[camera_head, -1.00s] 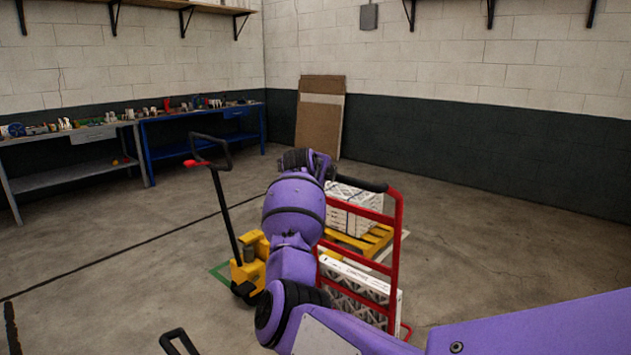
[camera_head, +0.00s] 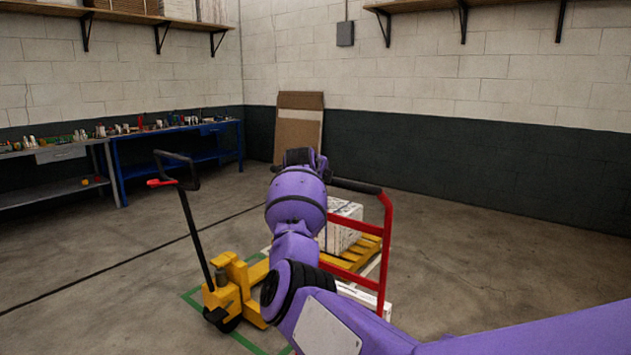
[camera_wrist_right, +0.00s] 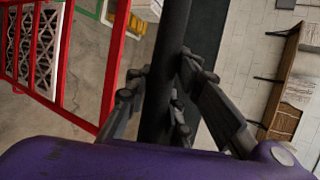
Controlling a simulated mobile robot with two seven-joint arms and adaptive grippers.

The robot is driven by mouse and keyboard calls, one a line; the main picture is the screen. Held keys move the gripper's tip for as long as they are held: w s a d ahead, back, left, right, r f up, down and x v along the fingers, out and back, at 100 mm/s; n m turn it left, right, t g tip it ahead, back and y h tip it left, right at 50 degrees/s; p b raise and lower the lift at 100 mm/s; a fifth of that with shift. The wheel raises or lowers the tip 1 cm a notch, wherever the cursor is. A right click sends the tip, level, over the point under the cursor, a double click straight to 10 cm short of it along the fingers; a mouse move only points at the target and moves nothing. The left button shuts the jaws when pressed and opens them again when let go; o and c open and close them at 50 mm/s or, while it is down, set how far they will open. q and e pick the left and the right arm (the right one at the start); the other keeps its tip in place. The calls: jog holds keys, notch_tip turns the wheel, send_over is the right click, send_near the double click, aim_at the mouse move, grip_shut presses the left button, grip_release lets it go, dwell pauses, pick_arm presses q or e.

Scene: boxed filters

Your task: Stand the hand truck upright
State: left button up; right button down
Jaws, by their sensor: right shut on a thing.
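The hand truck has a red tube frame (camera_head: 386,240) and a black top handle (camera_head: 355,186). In the head view its right upright looks nearly vertical; my purple right arm hides much of the rest. In the right wrist view the red frame (camera_wrist_right: 116,65) is at left and the black handle (camera_wrist_right: 172,40) runs through the middle. My right gripper (camera_wrist_right: 163,98) is shut around that handle. White boxed filters (camera_wrist_right: 35,45) show behind the red frame, and a white box edge (camera_head: 372,298) shows low in the head view. My left gripper is not in view.
A yellow pallet jack (camera_head: 230,290) with a raised black handle stands left of my arm. White boxes (camera_head: 343,232) sit on a yellow pallet (camera_head: 368,250) beyond the hand truck. Workbenches (camera_head: 178,150) line the left wall. The floor at right is open.

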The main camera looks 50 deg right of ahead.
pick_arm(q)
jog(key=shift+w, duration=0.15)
pick_arm(e)
jog(key=shift+d+r, duration=0.25)
jog(key=shift+d, duration=0.35)
jog(key=c, duration=1.8)
grip_release()
jog(key=shift+d, duration=0.15)
jog(key=shift+o, duration=1.1)
jog(key=shift+s, duration=0.1)
jog(key=shift+s+a, duration=0.1)
jog(key=shift+a, duration=0.3)
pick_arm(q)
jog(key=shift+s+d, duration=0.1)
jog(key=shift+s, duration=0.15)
pick_arm(e)
jog(key=v, duration=1.1)
jog(key=shift+s+r, duration=0.15)
jog(key=shift+r, duration=0.05)
jog(key=shift+a, duration=0.15)
